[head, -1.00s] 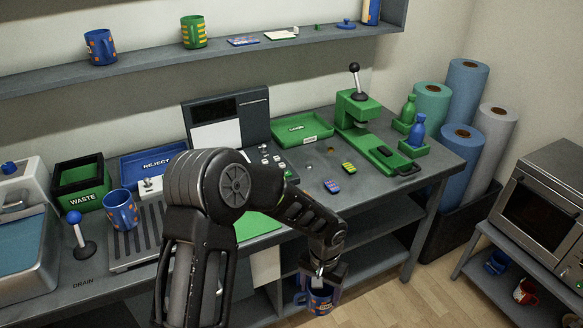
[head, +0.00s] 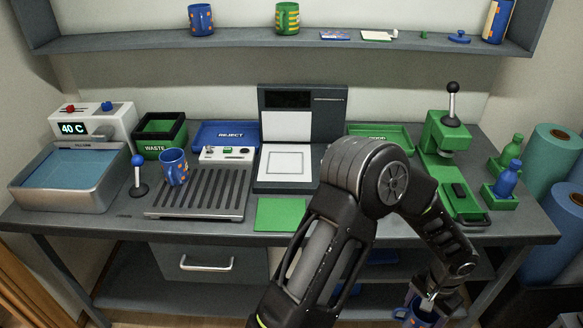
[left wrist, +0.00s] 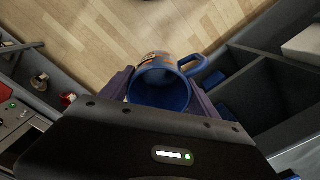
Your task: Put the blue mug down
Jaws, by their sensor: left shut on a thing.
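My left gripper (head: 428,299) is shut on a blue mug (head: 411,316) with orange marks, low at the bottom right of the head view, in front of the bench and below its top. In the left wrist view the mug (left wrist: 160,92) sits between the two fingers, its open mouth facing the camera and its handle to the right. Wooden floor shows beyond it. A second blue mug (head: 174,168) stands on the drain grate (head: 200,200), and a third blue mug (head: 201,20) is on the wall shelf. My right gripper is not in view.
A green mat (head: 281,214) lies at the bench front, partly beside my arm. A press (head: 445,135), green tray (head: 372,132), blue reject tray (head: 226,134), waste bin (head: 160,146) and water basin (head: 72,178) stand on the bench. A blue-knobbed lever (head: 138,178) is left of the grate.

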